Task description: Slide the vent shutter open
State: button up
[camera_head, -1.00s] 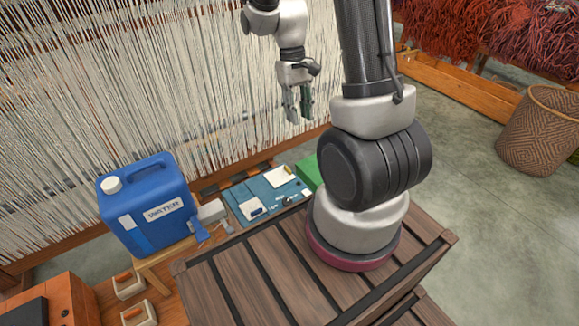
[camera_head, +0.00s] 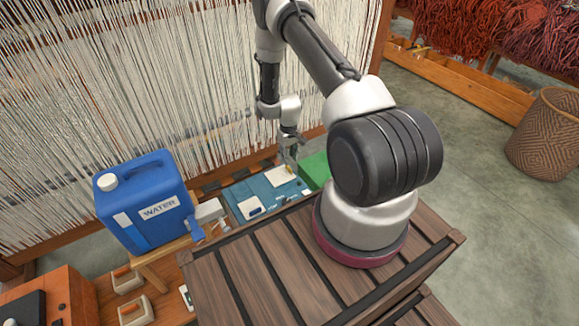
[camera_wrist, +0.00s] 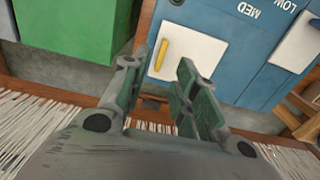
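A blue panel (camera_head: 262,190) lies low in front of the loom and bears a white plate (camera_head: 282,176) with a yellow handle. This looks like the vent shutter. In the wrist view the white plate (camera_wrist: 197,60) and its upright yellow handle (camera_wrist: 162,54) are close ahead of my gripper (camera_wrist: 158,72). My gripper is open and empty, with the handle showing between and beyond its fingers. No contact shows. In the head view my gripper (camera_head: 290,158) is above the far right end of the panel. Whether the shutter is open cannot be told.
A green box (camera_head: 316,170) stands right beside the panel; it also fills the wrist view's upper left (camera_wrist: 75,28). A second white plate (camera_head: 250,207) is on the panel's left. A blue water canister (camera_head: 145,205) stands further left. The loom's threads (camera_head: 150,80) rise behind.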

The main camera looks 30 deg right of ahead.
aim_at(289, 167)
notch_tip(289, 167, down, 6)
jog(key=shift+f, duration=0.15)
jog(key=shift+s, duration=0.1)
grip_shut()
